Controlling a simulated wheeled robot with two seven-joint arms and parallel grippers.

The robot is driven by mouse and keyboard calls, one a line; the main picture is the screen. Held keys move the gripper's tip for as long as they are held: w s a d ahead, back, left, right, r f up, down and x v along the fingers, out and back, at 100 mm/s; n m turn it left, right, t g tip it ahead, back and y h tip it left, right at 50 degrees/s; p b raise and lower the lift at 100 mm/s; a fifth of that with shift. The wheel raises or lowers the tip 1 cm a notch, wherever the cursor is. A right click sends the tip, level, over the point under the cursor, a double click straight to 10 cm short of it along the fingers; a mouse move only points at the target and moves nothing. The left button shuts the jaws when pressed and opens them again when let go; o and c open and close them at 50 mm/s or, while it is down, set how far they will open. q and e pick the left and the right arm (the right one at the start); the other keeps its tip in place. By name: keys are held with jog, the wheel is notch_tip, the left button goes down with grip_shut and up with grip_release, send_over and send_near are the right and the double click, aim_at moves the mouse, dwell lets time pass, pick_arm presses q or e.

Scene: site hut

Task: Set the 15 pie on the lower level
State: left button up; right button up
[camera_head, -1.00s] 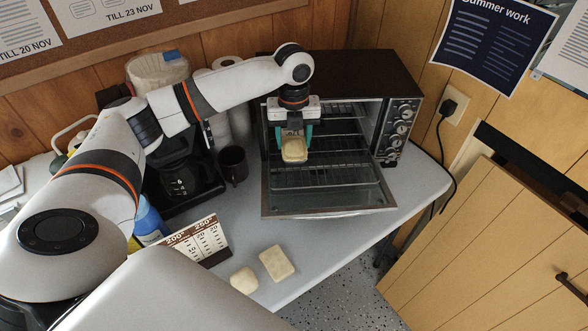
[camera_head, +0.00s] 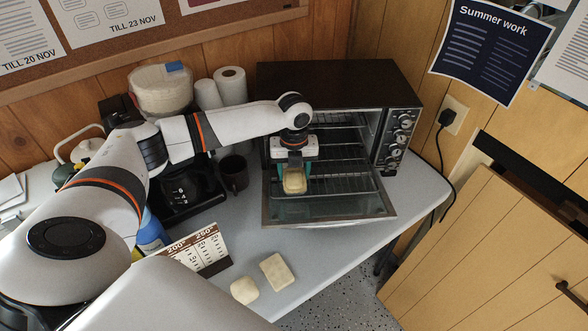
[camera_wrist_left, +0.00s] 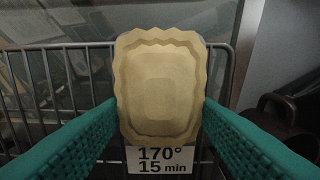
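The 15 pie is a pale yellow, crimped rectangular pie (camera_head: 295,182). In the left wrist view the pie (camera_wrist_left: 158,85) has a tag reading 170° 15 min at its near end. My left gripper (camera_head: 294,172) has its teal fingers on both sides of the pie and holds it at the front of the open toaster oven (camera_head: 340,78). The oven's wire racks (camera_head: 335,186) lie behind and beside the pie; the wrist view shows rack wires (camera_wrist_left: 60,48) behind it. I cannot tell whether the pie touches a rack. My right gripper is not in view.
The glass oven door (camera_head: 330,209) is folded down. Two pale blocks (camera_head: 277,271) lie near the counter's front edge, beside a temperature card (camera_head: 204,248). A dark mug (camera_head: 233,172) and a coffee maker (camera_head: 183,190) stand left of the oven.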

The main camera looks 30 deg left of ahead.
aim_at(294, 172)
pick_arm(q)
jog(key=o, duration=0.4)
notch_tip(294, 172, up, 12)
jog(key=shift+r+b, duration=0.15)
jog(key=shift+b, duration=0.35)
dwell(0.4)
